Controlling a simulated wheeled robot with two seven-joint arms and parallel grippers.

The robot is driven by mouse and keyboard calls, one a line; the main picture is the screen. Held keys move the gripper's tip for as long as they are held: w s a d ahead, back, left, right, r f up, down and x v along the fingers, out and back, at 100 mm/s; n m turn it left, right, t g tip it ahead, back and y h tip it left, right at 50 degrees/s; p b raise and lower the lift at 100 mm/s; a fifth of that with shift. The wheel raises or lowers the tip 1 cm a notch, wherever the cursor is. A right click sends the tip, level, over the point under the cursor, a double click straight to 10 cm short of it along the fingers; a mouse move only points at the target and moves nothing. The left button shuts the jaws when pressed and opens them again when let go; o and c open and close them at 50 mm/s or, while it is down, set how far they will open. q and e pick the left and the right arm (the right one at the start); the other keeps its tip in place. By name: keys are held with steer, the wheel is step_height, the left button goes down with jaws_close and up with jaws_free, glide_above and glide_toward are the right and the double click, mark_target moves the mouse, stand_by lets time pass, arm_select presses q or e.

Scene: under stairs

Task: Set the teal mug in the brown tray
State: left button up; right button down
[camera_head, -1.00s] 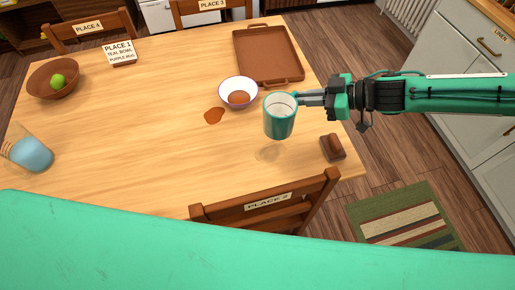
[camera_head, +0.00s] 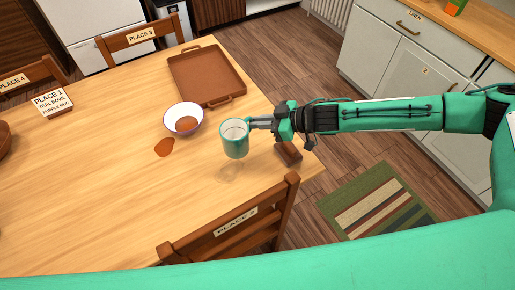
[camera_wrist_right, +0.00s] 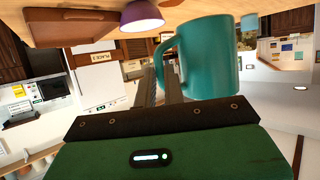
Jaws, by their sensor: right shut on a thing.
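The teal mug (camera_head: 235,140) is upright above the table's right part, with a faint shadow on the wood below it. My right gripper (camera_head: 262,123) is shut on the mug, from its right side. In the right wrist view the mug (camera_wrist_right: 209,58) is large, and its handle lies by the fingers of the gripper (camera_wrist_right: 163,85). The brown tray (camera_head: 208,76) lies on the table's far right part, beyond the mug, and looks empty. My left gripper is in neither view.
A chair (camera_head: 233,226) stands at the near edge, and a place card (camera_head: 52,102) at left.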

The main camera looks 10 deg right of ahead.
step_height(320, 180, down, 13)
steer(key=shift+f, duration=0.1)
stand_by(0.4)
steer(key=c, duration=1.5)
jaws_free()
